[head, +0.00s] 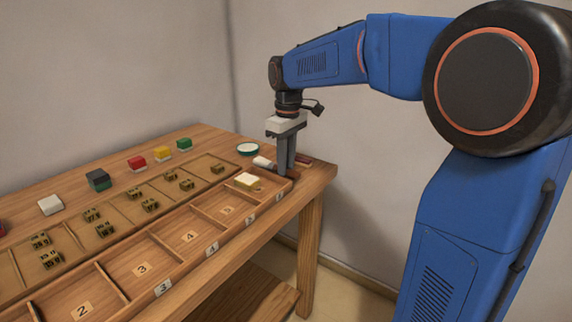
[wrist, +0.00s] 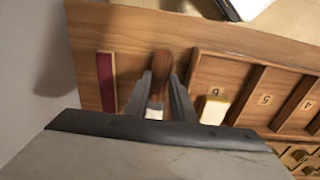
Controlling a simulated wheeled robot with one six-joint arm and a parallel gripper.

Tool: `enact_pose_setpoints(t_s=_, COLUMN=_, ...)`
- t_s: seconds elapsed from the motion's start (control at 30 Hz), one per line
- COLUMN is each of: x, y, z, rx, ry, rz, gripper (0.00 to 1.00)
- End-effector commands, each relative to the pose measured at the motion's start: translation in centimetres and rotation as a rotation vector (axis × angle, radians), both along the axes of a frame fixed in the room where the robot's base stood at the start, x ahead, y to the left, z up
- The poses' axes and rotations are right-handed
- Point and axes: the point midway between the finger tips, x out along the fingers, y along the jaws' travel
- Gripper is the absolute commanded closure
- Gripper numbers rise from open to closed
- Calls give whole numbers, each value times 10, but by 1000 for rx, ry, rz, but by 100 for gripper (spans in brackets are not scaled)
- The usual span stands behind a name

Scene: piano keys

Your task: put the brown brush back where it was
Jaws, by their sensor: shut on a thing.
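The brown brush (wrist: 158,75) lies between my gripper's fingers in the wrist view, its brown handle pointing up the picture and a pale part showing lower down. My gripper (wrist: 158,95) is shut on the handle. In the head view my gripper (head: 285,172) points straight down at the table's right end, beside the numbered tray. The brush's white end (head: 263,162) shows just left of the fingers there. The brush is low, at about table height; I cannot tell whether it touches the wood. Its lower part is hidden by my gripper in the wrist view.
A dark red bar (wrist: 106,80) lies beside the brush. A cream block (head: 247,181) sits in the tray's end compartment. A teal-rimmed dish (head: 248,148) stands behind the gripper. Several coloured blocks line the back, including a green one (head: 184,144). The table's right edge is close.

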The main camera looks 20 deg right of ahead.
Motion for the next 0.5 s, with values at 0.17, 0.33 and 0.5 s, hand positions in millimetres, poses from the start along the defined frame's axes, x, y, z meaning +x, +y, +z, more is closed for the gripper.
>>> enact_pose_setpoints(t_s=0.17, x=0, y=0, z=-4, rx=0, ry=-1, rz=0, gripper=100)
enact_pose_setpoints(t_s=0.33, x=0, y=0, z=-5, rx=0, ry=-1, rz=0, gripper=100)
enact_pose_setpoints(t_s=0.5, x=0, y=0, z=-6, rx=0, ry=-1, rz=0, gripper=59)
